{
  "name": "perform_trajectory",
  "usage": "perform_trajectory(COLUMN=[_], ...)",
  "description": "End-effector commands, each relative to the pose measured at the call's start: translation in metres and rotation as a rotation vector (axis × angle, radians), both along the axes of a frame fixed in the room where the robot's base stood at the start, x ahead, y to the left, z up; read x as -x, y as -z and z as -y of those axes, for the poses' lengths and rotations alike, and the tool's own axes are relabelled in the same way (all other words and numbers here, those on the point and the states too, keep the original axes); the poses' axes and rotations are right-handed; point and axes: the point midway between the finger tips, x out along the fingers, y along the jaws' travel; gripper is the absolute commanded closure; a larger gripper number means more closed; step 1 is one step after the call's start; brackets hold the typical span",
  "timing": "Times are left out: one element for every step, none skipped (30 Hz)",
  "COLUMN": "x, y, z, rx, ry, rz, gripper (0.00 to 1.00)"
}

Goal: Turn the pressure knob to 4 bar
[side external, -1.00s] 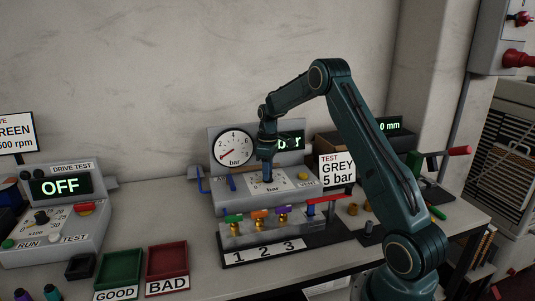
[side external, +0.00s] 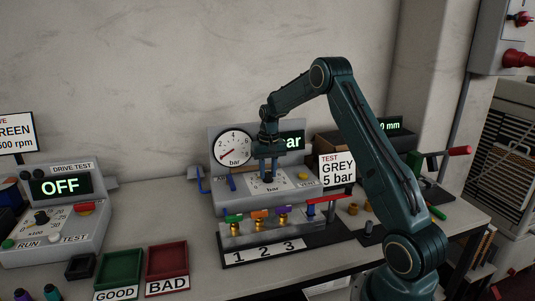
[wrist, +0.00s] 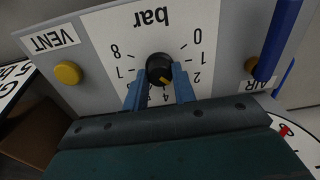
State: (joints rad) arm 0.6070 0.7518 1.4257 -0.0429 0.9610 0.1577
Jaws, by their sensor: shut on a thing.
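In the wrist view the pointer faces down and slightly right, toward the partly hidden numbers around 4; the exact setting is unclear. My gripper (wrist: 159,84) is shut on the knob, with one blue finger on each side. In the side view my gripper (side external: 267,176) points down at the sloped panel and hides the knob. The round gauge (side external: 233,147) has a red needle at the lower left, near the low end.
A yellow VENT button (wrist: 68,73) and a blue lever (wrist: 278,40) by the AIR label flank the knob. The green-lit display (side external: 292,142) is partly behind my gripper. Coloured valves (side external: 258,218) stand in front.

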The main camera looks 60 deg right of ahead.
Motion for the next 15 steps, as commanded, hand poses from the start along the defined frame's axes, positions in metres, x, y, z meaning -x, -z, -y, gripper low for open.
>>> perform_trajectory(x=[-0.0001, -0.0001, 0.0001, 0.0001, 0.0001, 0.0002, 0.0002, 0.0002, 0.0003, 0.0003, 0.0003, 0.0003, 0.0003, 0.0003, 0.0002], y=[-0.0010, -0.0010, -0.0010, -0.0011, -0.0010, -0.0011, -0.0011, -0.0011, -0.0011, -0.0012, -0.0012, -0.0012, -0.0012, -0.0012, -0.0013], z=[0.0002, 0.0001, 0.0001, 0.0001, 0.0001, 0.0000, 0.0001, 0.0001, 0.0000, 0.0000, 0.0000, 0.0000, 0.0000, 0.0000, 0.0001], rx=[0.001, 0.001, 0.001, 0.001, 0.001, 0.001, 0.001, 0.001, 0.000, 0.001, 0.000, 0.001, 0.001, 0.001, 0.001], ry=[0.043, 0.071, 0.110, 0.138, 0.166, 0.204, 0.233, 0.261, 0.299, 0.327, 0.355, 0.392, 0.419, 0.445, 0.479], rz=[0.001, 0.001, 0.001, 0.001, 0.001, 0.001, 0.001, 0.001, 0.002, 0.002, 0.001, 0.002, 0.002, 0.002, 0.002], gripper=[0.96, 0.96, 0.96, 0.96, 0.96, 0.96, 0.96, 0.96, 0.96, 0.96, 0.96, 0.96, 0.96, 0.96, 0.96])
